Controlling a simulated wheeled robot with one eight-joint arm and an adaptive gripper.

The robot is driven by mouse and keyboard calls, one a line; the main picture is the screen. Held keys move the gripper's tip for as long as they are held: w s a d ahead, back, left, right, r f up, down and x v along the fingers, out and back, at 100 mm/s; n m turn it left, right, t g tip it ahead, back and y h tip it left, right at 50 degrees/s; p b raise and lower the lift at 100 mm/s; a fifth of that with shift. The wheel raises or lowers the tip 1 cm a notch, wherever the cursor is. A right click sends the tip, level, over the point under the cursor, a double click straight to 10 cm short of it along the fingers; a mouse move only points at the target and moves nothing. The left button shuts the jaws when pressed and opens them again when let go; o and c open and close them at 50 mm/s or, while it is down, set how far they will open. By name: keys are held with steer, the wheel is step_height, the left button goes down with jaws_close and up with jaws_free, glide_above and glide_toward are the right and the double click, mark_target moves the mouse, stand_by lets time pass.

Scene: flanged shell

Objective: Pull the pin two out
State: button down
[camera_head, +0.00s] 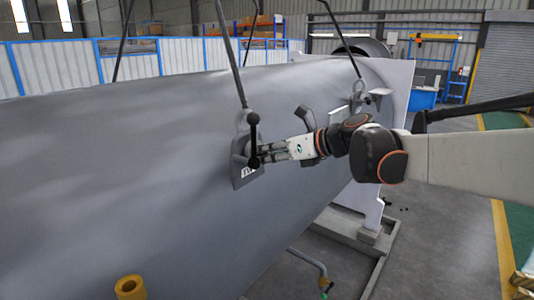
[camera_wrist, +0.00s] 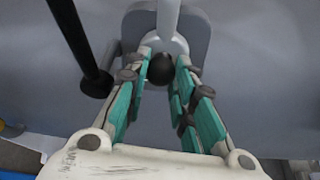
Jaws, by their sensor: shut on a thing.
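The dark pin (camera_head: 254,141) with ball-shaped ends stands at the near lifting lug (camera_head: 243,178) on the side of the large grey shell (camera_head: 150,150). My gripper (camera_head: 258,160) reaches in from the right, its fingertips at the pin's lower end. In the wrist view, my gripper (camera_wrist: 161,70) has its teal-padded fingers on both sides of a black ball (camera_wrist: 161,69), shut on it. The lug plate (camera_wrist: 195,40) and a pale ring lie behind the ball. The part of the pin inside the lug is hidden. I cannot read the lug's label.
A dark hanging rod (camera_head: 230,50) rises from the near lug. A second lug with a ring (camera_head: 358,92) is further along the shell, behind my arm. A dark bar (camera_wrist: 82,50) passes close left of my fingers. A yellow fitting (camera_head: 130,287) is at lower left.

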steer(key=s+d, duration=0.6)
steer(key=d, duration=0.2)
steer(key=shift+s+d, duration=0.2)
steer(key=shift+s, duration=0.05)
stand_by(1.4)
